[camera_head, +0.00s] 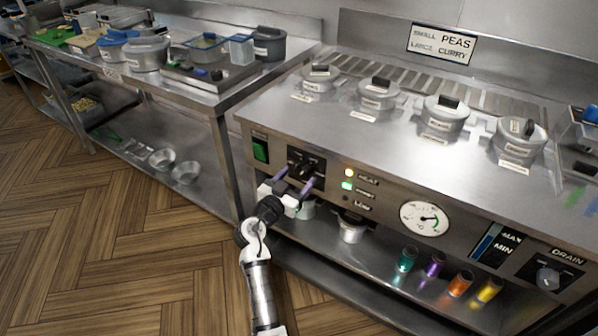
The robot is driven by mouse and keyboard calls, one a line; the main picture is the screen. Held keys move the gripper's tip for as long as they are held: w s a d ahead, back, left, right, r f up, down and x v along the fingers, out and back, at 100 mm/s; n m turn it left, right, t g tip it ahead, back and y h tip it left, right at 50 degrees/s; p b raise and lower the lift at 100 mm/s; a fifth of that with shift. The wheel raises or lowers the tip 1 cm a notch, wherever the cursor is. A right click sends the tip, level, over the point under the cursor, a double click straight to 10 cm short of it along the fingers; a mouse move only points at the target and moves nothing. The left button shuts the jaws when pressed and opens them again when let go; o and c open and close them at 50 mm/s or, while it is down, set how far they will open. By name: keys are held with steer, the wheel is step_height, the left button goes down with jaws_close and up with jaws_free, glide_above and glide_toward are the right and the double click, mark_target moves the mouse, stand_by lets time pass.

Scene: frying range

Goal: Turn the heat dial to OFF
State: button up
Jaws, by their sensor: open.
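The heat dial (305,165) is a black knob on a dark plate on the front panel of the frying range (380,190), left of the lamps. My gripper (295,178) is in front of the dial, with its two purple-tipped fingers apart, one toward each side of the knob. I cannot tell whether the fingers touch it. The dial's markings and pointer are too small to read. A yellow lamp (349,172) beside the word HEAT and a green lamp (347,186) below it are lit.
A green switch (260,149) sits left of the dial. A gauge (424,218) and a drain knob (547,278) are to the right. Lidded pots (446,113) stand on top. Colored cups (407,259) and a small pot (351,228) stand on the shelf below. The wooden floor (120,240) at left is clear.

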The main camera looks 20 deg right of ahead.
steer(key=shift+x, duration=0.9)
steer(key=shift+c, duration=0.3)
steer(key=c, duration=0.9)
steer(key=shift+c, duration=0.2)
